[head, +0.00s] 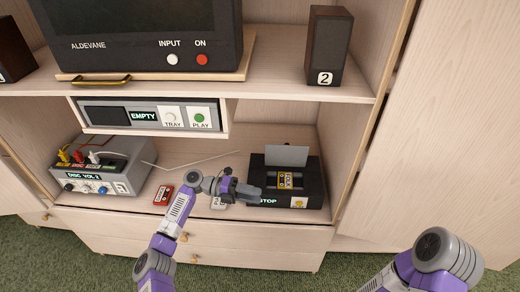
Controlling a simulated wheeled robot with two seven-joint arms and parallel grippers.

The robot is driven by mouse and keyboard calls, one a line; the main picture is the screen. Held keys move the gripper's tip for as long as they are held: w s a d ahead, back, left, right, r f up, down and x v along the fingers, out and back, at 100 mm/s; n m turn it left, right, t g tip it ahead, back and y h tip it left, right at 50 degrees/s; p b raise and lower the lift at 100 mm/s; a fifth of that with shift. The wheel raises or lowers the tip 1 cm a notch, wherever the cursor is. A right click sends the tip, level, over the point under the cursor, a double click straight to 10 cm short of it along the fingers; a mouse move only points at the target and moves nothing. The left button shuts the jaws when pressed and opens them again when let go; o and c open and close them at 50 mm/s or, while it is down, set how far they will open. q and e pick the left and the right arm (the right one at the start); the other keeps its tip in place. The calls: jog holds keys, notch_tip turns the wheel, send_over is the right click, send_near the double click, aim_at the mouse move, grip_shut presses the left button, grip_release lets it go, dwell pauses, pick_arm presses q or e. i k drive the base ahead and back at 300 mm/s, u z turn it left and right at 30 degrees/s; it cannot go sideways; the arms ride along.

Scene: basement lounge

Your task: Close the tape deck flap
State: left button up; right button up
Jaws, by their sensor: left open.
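The tape deck (313,188) is a black box on the lower shelf, right of centre. Its grey flap (286,155) stands raised at the back of the deck's top. A yellow and black cassette (291,181), its label seeming to read FOLK, sits in the deck's opening below the flap. My left gripper (258,193) is open beside the deck's front left corner, lower than the flap. I cannot tell whether it touches the deck. It hides part of the deck's left side. Of my right arm only a purple and grey link shows at the bottom right; its gripper is out of view.
A red cassette (163,195) and a pale one (218,203), partly hidden, lie left of the deck. A grey box with cables (110,165) stands further left. A disc player (150,115) hangs above, under the shelf with the television (140,35) and speaker (328,45).

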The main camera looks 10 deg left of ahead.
aim_at(285, 155)
jog(key=z, duration=0.05)
jog(key=k, duration=0.3)
jog(key=u, duration=1.05)
jog(key=i, duration=0.95)
jog(key=z, duration=1)
jog(key=i, duration=0.4)
jog(key=z, duration=0.45)
